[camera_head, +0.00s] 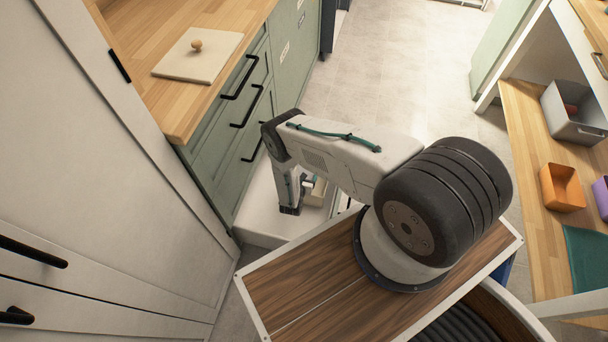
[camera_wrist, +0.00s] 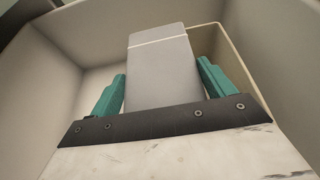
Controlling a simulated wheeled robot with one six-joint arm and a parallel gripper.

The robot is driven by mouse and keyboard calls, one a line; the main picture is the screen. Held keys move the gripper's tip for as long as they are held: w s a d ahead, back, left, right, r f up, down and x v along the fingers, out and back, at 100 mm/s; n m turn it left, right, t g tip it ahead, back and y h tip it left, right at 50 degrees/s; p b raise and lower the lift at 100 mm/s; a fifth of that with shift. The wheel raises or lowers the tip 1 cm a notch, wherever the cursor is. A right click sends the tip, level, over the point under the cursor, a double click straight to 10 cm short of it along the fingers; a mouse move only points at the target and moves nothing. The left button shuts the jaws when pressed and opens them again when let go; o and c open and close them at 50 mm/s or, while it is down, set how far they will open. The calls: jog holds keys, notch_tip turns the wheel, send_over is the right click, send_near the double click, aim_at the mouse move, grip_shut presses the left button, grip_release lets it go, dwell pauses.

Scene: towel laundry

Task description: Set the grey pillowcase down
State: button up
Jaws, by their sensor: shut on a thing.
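The grey pillowcase (camera_wrist: 165,62) is a flat folded slab with a pale line across its far end, seen in the wrist view. My gripper (camera_wrist: 162,84) is shut on it, with one teal finger along each side. The pillowcase and the fingers are inside a pale, high-walled container (camera_wrist: 55,65). I cannot tell whether the pillowcase touches the container's floor. In the head view my gripper (camera_head: 302,188) reaches low beside the green cabinet, and the pillowcase cannot be made out there.
A thin beige-rimmed compartment (camera_wrist: 228,45) lies behind and right of the pillowcase. The green drawer cabinet (camera_head: 222,135) stands close to my arm. A right-hand wooden shelf holds a grey bin (camera_head: 578,125) and an orange bin (camera_head: 561,188). The floor (camera_head: 400,65) beyond is clear.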

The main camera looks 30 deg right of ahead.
jog(key=shift+f, duration=0.2)
jog(key=o, duration=0.9)
jog(key=shift+o, duration=0.2)
jog(key=shift+r, duration=0.55)
jog(key=v, duration=1.2)
